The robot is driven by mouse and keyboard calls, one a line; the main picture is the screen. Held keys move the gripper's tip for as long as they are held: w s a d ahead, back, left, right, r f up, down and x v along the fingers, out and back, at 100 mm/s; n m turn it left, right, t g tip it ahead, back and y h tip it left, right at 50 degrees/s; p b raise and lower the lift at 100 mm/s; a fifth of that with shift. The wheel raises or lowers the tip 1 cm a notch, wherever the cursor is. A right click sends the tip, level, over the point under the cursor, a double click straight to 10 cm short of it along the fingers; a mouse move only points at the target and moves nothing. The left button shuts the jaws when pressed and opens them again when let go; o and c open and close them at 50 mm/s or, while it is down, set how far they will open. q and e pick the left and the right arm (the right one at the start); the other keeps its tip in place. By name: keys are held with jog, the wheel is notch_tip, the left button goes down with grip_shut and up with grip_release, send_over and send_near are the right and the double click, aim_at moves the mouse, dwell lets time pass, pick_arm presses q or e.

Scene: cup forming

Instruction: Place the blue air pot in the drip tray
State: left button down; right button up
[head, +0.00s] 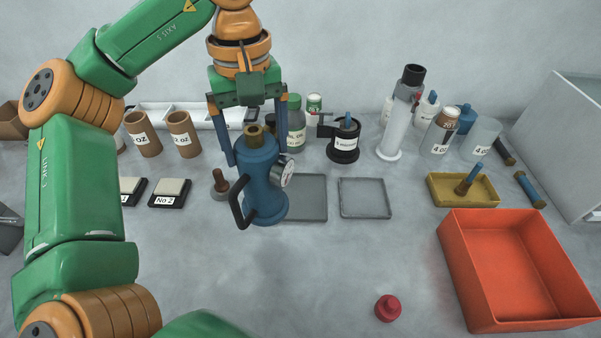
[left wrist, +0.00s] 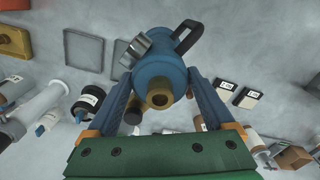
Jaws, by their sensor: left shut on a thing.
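The blue air pot (head: 262,180) has a brass top, a round gauge and a black handle. It hangs nearly upright in my left gripper (head: 256,150), whose two fingers close on its upper body. In the left wrist view the pot (left wrist: 158,72) sits between the fingers (left wrist: 160,92). It appears raised over the bench, in front of a dark grey flat tray (head: 308,198) whose left part it hides. A second grey shallow rimmed tray (head: 365,198) lies empty just right of that one. I cannot tell which of them is the drip tray. My right gripper is not in view.
Bottles and a black pot (head: 344,142) stand behind the trays. A mustard tray (head: 463,190) and an orange bin (head: 515,270) are at the right. A red knobbed piece (head: 388,308) lies in front. The front middle of the bench is mostly clear.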

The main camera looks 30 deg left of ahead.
aim_at(274, 124)
pick_arm(q)
jog(key=w, duration=0.1)
jog(key=w+f, duration=0.1)
jog(key=w, duration=0.1)
jog(key=w+f, duration=0.1)
jog(key=w, duration=0.1)
jog(key=shift+f, duration=0.25)
jog(key=w+f+p, duration=0.2)
jog(key=w+f, duration=0.4)
jog(key=f, duration=0.3)
jog(key=shift+d+f+p, duration=0.15)
jog(key=shift+d+p, duration=0.15)
jog(key=shift+d, duration=0.15)
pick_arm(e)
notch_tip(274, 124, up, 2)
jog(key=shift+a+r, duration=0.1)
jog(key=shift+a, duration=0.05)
pick_arm(q)
jog(key=shift+f, duration=0.1)
grip_release()
jog(key=shift+s, duration=0.25)
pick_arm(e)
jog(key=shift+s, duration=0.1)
pick_arm(q)
jog(key=shift+r, duration=0.2)
